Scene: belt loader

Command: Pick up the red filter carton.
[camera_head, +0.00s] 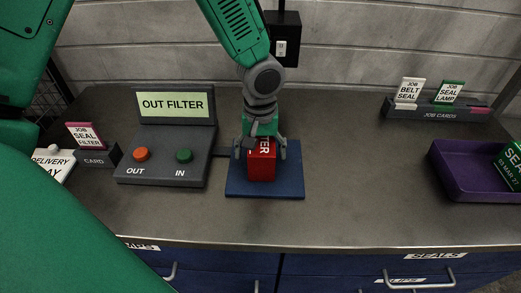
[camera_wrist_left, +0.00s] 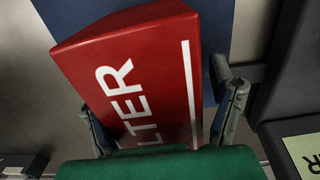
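The red filter carton (camera_head: 261,166) stands on a blue pad (camera_head: 290,186) in the middle of the bench in the head view. My left gripper (camera_head: 260,152) is over it from above, with one finger on each side. The fingers look spread, with small gaps to the carton's sides. In the left wrist view, the carton (camera_wrist_left: 135,75) with white lettering lies between the fingers of the left gripper (camera_wrist_left: 162,100). A gap shows at the right finger; contact at the left finger is unclear. My right gripper is not in view.
A grey console (camera_head: 165,171) reading "OUT FILTER", with orange and green buttons, stands left of the pad. Small card holders (camera_head: 98,157) are farther left. A purple tray (camera_head: 462,180) with a green carton (camera_head: 511,166) and a job-card rack (camera_head: 440,111) are at right. Bench between is clear.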

